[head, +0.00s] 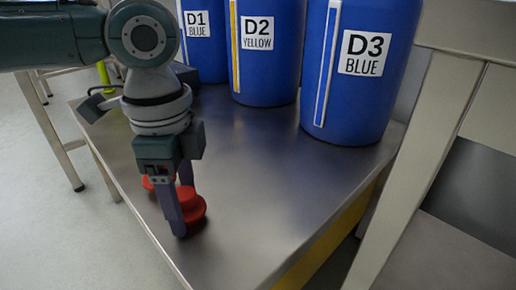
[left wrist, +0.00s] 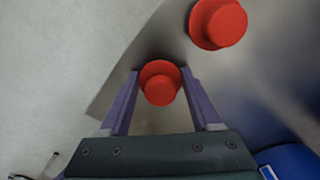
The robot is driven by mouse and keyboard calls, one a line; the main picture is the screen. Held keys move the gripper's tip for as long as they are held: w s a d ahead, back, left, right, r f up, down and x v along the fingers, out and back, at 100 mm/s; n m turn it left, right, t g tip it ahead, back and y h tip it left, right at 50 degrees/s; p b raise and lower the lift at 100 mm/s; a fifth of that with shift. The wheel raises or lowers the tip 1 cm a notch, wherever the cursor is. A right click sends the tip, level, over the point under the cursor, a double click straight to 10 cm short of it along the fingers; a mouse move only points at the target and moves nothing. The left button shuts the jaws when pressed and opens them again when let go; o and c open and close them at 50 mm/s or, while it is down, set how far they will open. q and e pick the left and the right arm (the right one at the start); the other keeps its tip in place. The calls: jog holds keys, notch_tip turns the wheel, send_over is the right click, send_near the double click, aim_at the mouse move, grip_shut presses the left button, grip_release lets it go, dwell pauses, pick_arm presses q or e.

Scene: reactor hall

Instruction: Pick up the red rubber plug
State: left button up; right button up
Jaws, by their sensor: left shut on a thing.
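Two red rubber plugs with wide flanges and round tops are on the metal table. The nearer red rubber plug (head: 195,205) is between the fingers of my left gripper (head: 178,200), and it also shows in the left wrist view (left wrist: 160,83). My left gripper (left wrist: 160,80) is shut on it, pointing down, with one finger on each side. I cannot tell whether this plug touches the table. The other red plug (left wrist: 220,24) stands free, beyond the fingertips in the left wrist view. In the head view the fingers partly hide it (head: 148,183). My right gripper is not in view.
Blue barrels D1 (head: 203,50), D2 (head: 268,65) and D3 (head: 358,90) stand along the back of the metal table (head: 270,170). The table's middle is clear. Its left edge is close to the plugs. A grey frame (head: 420,150) stands at the right.

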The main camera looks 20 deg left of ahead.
aim_at(180, 193)
pick_arm(q)
notch_tip(180, 193, up, 20)
jog(key=p, duration=1.2)
